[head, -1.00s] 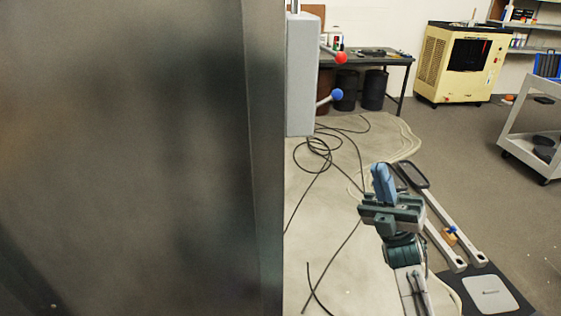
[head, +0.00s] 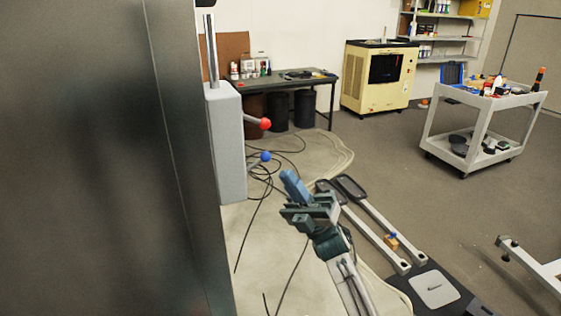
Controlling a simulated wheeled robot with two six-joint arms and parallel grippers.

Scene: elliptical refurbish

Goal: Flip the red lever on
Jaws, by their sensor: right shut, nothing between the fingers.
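The red lever (head: 264,124) is a short rod with a red ball, sticking out to the right from the side of a grey box (head: 226,150). A similar lever with a blue ball (head: 265,157) sits below it on the same box. My right gripper (head: 291,183) is shut and empty, with its blue fingers pointing up and to the left. In the picture it is below and to the right of both levers, apart from them. My left gripper is not in view.
A large dark metal panel (head: 90,160) fills the left side. Black cables (head: 262,195) lie on the floor below the box. A workbench (head: 300,80), a yellow machine (head: 376,78) and a grey cart (head: 480,105) stand behind.

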